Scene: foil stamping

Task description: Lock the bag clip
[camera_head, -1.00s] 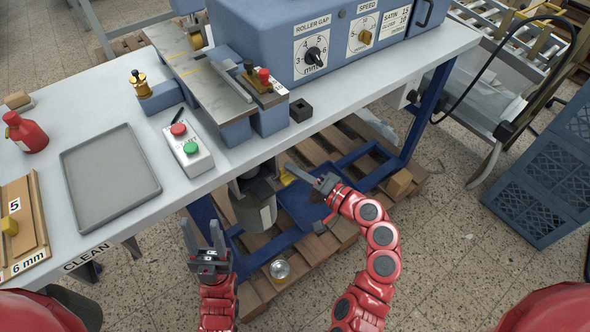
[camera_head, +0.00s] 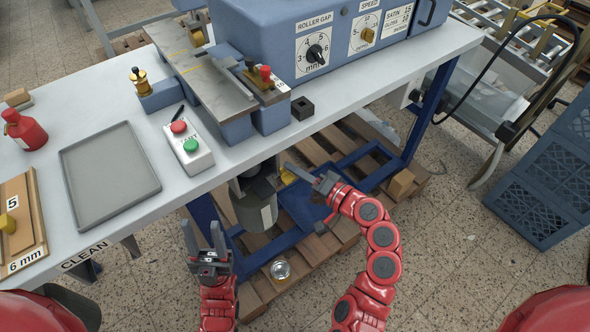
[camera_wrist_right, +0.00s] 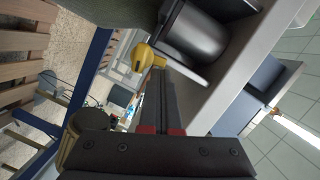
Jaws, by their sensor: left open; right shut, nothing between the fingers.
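The bag clip shows as a yellow-ended lever (camera_wrist_right: 140,57) in the right wrist view, with a pale bar running from it beside a dark metal cylinder. In the head view its yellow part (camera_head: 288,176) shows under the table edge. My right gripper (camera_head: 294,170) is shut and empty, with its fingertips close beside the yellow end; I cannot tell whether they touch it. In the right wrist view the shut fingers (camera_wrist_right: 158,78) point at the lever. A grey-green bag or bin (camera_head: 258,212) hangs or stands below. My left gripper (camera_head: 203,240) is open and empty, left of it.
A blue frame (camera_head: 375,165) and a wooden pallet (camera_head: 310,150) lie beneath. A glass or metal cup (camera_head: 280,270) stands low near the left gripper.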

